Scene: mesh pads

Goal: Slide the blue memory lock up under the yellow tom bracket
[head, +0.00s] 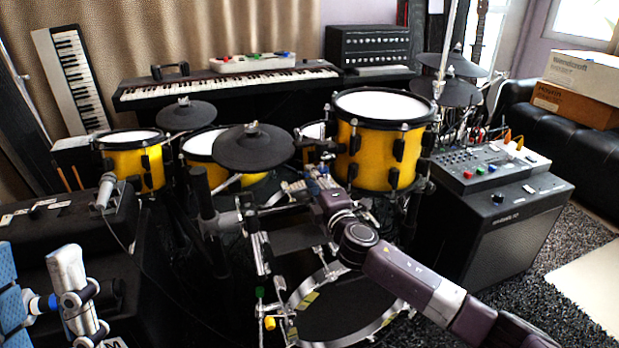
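A yellow tom (369,155) with a white head stands right of centre on the drum rack. Its bracket is not clear behind my arm and the dark hardware. A small blue spot (323,169), possibly the memory lock, shows beside the tom's lower left; its exact shape is too small to tell. My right arm comes in from the lower right, and its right gripper (312,182) is at this hardware, left of the tom. I cannot tell whether its fingers touch or hold anything. A white and blue part of my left arm shows at the lower left; its fingers are unclear.
A dark cymbal pad (252,147) hangs left of my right gripper. The bass drum (345,305) and rack tubes lie below. A black amplifier (505,225) carrying a mixer (486,165) stands at right. A microphone (105,190) lies on the black case at left.

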